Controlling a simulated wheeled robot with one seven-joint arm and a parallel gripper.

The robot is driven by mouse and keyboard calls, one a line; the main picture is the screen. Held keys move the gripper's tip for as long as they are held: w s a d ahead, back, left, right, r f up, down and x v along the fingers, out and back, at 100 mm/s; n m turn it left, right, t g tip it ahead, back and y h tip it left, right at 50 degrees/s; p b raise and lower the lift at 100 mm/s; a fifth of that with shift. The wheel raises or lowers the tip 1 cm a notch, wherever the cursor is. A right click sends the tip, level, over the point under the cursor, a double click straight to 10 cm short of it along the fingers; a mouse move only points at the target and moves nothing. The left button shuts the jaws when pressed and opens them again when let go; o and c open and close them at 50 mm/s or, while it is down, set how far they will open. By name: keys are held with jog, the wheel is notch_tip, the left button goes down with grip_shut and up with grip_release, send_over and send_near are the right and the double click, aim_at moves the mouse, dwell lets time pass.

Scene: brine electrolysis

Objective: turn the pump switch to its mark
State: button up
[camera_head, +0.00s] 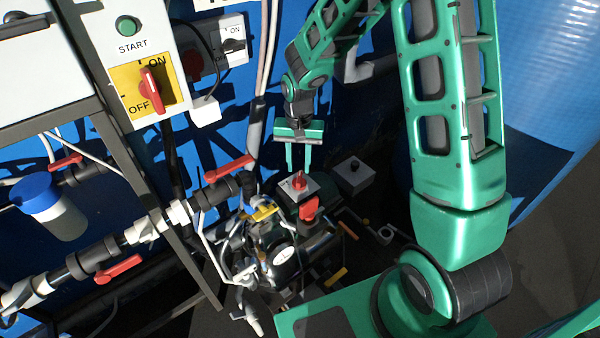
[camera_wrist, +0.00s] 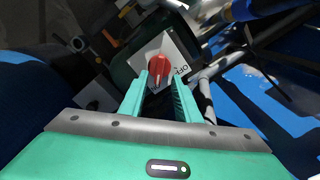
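The pump switch is a red knob (camera_head: 299,181) on a pale plate (camera_head: 311,190) atop the pump (camera_head: 285,250). In the wrist view the red knob (camera_wrist: 158,70) sits on its white plate (camera_wrist: 182,50), which carries an "OFF" label at its right. The mark the knob points to cannot be made out. My gripper (camera_head: 301,172) points down just above the knob. In the wrist view my gripper (camera_wrist: 161,88) has its two fingers apart, with the knob seen just past and between the tips. Whether they touch it cannot be told.
A second red handle (camera_head: 309,209) is close in front of the switch. A grey box (camera_head: 353,174) stands to the right. Pipes with a red valve lever (camera_head: 230,168) lie to the left. A panel with a red ON/OFF switch (camera_head: 150,90) is at upper left.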

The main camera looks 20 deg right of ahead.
aim_at(299, 176)
jog(key=shift+f, duration=2.15)
